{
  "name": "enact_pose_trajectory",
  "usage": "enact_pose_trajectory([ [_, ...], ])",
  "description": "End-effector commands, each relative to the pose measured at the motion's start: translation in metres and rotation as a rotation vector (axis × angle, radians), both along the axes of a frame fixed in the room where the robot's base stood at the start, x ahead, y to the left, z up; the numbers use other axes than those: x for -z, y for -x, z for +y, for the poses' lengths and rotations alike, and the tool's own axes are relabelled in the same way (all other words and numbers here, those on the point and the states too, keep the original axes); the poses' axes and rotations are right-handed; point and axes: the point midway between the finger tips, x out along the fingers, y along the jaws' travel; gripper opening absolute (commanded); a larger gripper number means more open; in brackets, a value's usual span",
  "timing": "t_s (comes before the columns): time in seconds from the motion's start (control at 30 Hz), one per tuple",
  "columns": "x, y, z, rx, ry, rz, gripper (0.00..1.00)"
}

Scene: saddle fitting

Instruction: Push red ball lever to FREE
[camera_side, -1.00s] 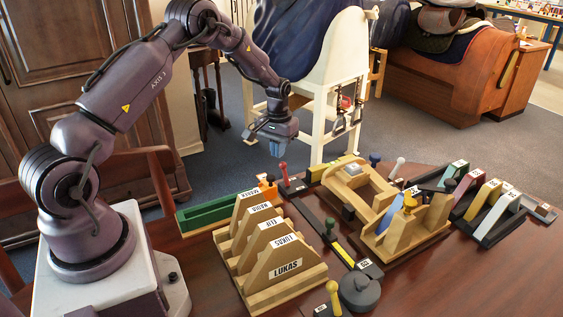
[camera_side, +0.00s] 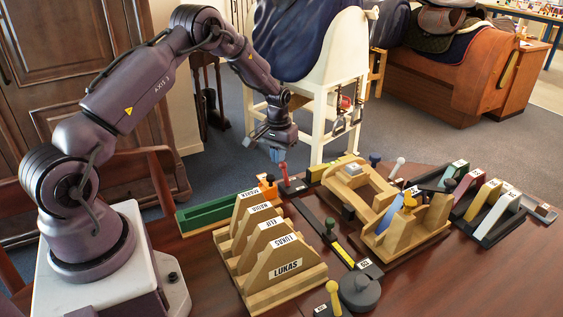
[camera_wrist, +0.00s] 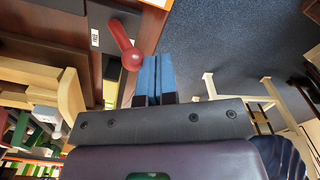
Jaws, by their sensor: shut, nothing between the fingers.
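The red ball lever (camera_side: 283,170) stands on a small dark base (camera_side: 296,187) at the far edge of the table, past the labelled wooden rack. In the wrist view the red lever (camera_wrist: 133,60) leans with its ball end close beside my fingertips. My gripper (camera_side: 277,156) is shut and empty, pointing down just above and left of the lever in the side view. Its blue fingers (camera_wrist: 154,70) lie together to the right of the ball in the wrist view. A white label (camera_wrist: 95,38) shows beside the lever, too small to read. I cannot tell whether fingers and ball touch.
An orange block (camera_side: 267,188) and a green tray (camera_side: 215,212) are left of the lever. The wooden rack (camera_side: 285,292), a wooden fixture (camera_side: 400,240) and other levers stand nearer. A cream saddle stand (camera_side: 322,90) is behind the table. Open floor lies beyond the table edge.

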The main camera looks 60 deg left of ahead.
Motion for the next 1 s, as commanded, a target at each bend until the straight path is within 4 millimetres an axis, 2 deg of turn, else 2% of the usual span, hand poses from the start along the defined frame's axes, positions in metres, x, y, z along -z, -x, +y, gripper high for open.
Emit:
enact_pose_trajectory([
  [0.57, 0.005, 0.0, 0.0, 0.0, -0.001, -0.001, 0.0],
  [1.0, 0.005, -0.001, -0.013, 0.003, 0.002, -0.001, 0.0],
])
